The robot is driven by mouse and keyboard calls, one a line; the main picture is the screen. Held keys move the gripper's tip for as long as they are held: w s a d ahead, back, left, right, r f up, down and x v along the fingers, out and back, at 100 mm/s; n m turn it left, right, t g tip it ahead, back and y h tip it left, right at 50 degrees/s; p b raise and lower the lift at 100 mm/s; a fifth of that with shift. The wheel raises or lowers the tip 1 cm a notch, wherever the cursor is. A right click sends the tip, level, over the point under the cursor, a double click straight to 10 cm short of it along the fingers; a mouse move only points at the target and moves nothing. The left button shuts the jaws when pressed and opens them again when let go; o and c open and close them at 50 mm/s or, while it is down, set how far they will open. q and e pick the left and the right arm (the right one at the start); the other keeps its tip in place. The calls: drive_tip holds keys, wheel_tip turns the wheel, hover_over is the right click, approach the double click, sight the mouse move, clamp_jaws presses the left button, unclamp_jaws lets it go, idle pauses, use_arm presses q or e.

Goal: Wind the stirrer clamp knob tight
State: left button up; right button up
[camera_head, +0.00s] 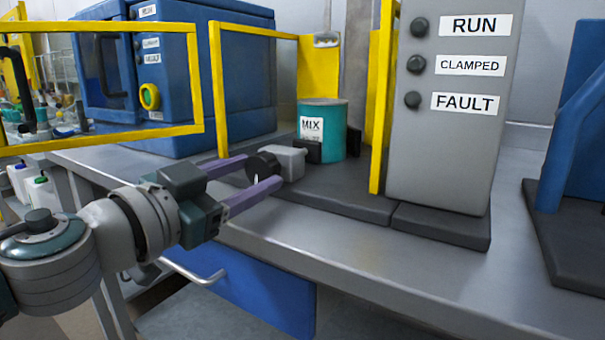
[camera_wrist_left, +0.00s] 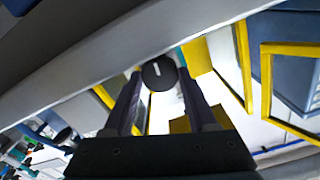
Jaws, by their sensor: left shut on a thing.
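The clamp knob (camera_head: 263,167) is a round black knob on the front of a small grey block (camera_head: 290,160). The block stands in front of a teal drum (camera_head: 337,122) labelled MIX. My left gripper (camera_head: 262,172) has its two purple fingers on either side of the knob and is shut on it. In the left wrist view the knob (camera_wrist_left: 159,74) sits between the fingertips, with a white mark on its face standing nearly upright. My right gripper is not in view.
A grey panel (camera_head: 450,150) with RUN, CLAMPED and FAULT labels stands right of the drum; its three lamps look dark. A yellow guard frame (camera_head: 221,95) stands open at the left. The bench front (camera_head: 400,270) is clear.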

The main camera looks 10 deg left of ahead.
use_arm(q)
drive_tip(key=m, duration=1)
drive_tip(key=shift+m+p, duration=0.35)
drive_tip(key=shift+m, duration=0.05)
drive_tip(key=m, duration=0.3)
drive_tip(key=shift+m, duration=0.3)
drive_tip(key=m, duration=0.3)
drive_tip(key=shift+m, duration=0.3)
drive_tip(key=m, duration=0.3)
drive_tip(key=shift+m, duration=0.4)
drive_tip(key=m, duration=0.6)
